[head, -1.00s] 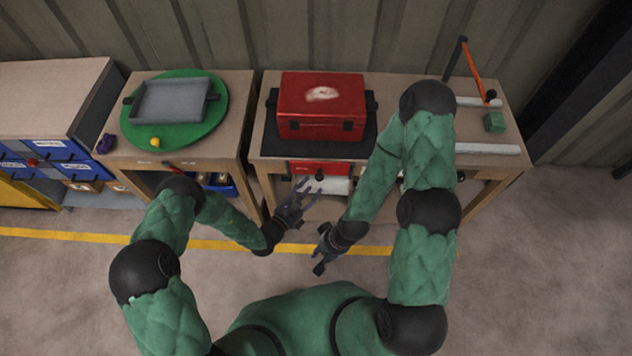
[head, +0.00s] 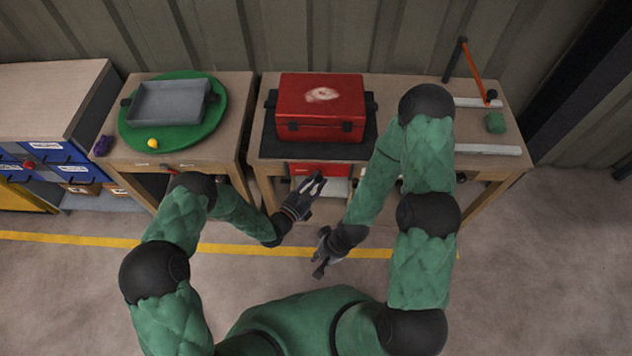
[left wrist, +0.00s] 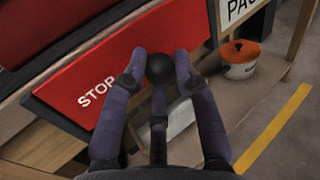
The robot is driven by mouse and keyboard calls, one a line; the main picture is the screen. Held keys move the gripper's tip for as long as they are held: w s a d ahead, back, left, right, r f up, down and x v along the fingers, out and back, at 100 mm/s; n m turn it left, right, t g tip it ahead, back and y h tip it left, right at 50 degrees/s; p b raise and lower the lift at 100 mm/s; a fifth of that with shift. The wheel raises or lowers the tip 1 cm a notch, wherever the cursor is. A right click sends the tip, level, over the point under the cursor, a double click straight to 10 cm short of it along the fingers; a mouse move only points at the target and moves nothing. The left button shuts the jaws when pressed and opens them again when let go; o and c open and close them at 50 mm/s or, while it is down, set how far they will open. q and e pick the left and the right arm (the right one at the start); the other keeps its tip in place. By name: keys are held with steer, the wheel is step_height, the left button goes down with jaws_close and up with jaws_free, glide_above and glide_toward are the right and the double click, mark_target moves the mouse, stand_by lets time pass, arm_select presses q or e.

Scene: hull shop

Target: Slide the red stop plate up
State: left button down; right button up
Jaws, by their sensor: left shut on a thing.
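The red stop plate (left wrist: 95,85), marked STOP in white, is on the front of the bench in the left wrist view. In the head view its upper part (head: 318,169) shows below the red toolbox. A round black knob (left wrist: 160,69) stands out from the plate. My left gripper (left wrist: 164,62) has its fingers closed around this knob; in the head view it (head: 314,183) is in front of the plate and covers the knob. My right gripper (head: 322,264) hangs low in front of the bench, away from the plate; its finger opening is too small to judge.
The red toolbox (head: 322,108) sits on a black mat on the bench top above the plate. A white pot with an orange lid (left wrist: 240,60) stands on the lower shelf. A green turntable (head: 210,125) with a grey tray is on the left bench.

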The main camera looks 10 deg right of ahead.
arm_select(q)
step_height(320, 180, up, 5)
steer(key=p, duration=0.4)
steer(key=c, duration=1)
jaws_free()
